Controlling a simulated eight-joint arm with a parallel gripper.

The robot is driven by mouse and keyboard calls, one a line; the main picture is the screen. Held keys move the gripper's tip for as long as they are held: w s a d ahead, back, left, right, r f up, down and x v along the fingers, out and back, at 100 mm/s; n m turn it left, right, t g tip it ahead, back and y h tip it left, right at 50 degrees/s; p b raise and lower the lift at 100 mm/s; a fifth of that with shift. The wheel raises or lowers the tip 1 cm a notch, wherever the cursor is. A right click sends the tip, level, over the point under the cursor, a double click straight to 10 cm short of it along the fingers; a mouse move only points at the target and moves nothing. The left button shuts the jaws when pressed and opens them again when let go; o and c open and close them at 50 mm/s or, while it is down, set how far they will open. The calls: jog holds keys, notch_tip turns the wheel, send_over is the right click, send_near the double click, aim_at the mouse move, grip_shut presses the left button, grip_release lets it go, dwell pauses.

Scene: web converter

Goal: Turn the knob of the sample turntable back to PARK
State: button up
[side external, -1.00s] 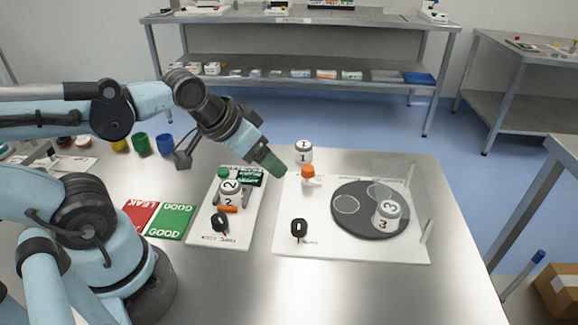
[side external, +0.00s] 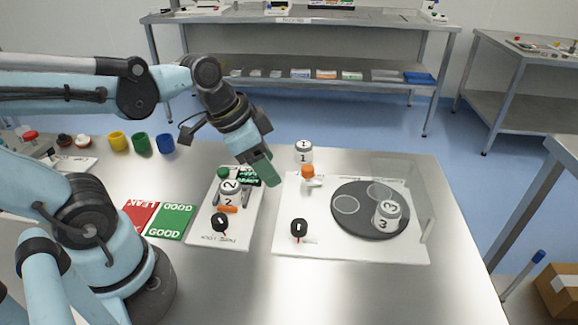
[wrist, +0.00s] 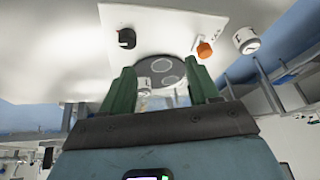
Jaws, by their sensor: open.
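The sample turntable is a dark disc (side external: 350,222) on a white board (side external: 345,254). The disc carries a canister marked 3 (side external: 387,215) and empty ring outlines. A black knob (side external: 299,228) with a red mark below it sits at the board's left front. The small lettering beside it is unreadable. The wrist view shows the knob (wrist: 127,38) at upper left and the disc (wrist: 183,86) between the fingers. My gripper (side external: 266,176) is open and empty, above the gap between the two boards and apart from the knob; its fingers show in the wrist view (wrist: 163,85).
A second white board (side external: 240,240) at left has another black knob (side external: 220,222) and a canister marked 2 (side external: 230,193). An orange-capped part (side external: 308,173) and a canister marked 1 (side external: 303,153) stand behind the turntable knob. A clear panel (side external: 422,205) stands at right.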

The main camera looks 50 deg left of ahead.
aim_at(299, 223)
jog(key=shift+w+d+f+m+g+h, duration=0.45)
jog(key=shift+d+f+m, duration=0.65)
jog(key=shift+f, duration=0.7)
jog(key=shift+w+d+f+m+g+h, duration=0.35)
jog(key=shift+d+f+m, duration=0.8)
jog(key=shift+f, duration=0.65)
jog(key=shift+w+d+f+m+g+h, duration=0.45)
jog(key=shift+d+f+m, duration=0.65)
jog(key=shift+f, duration=0.7)
jog(key=shift+s+a, duration=0.15)
jog(key=shift+a, duration=0.05)
jog(key=c, duration=1)
jog(key=shift+c, duration=0.2)
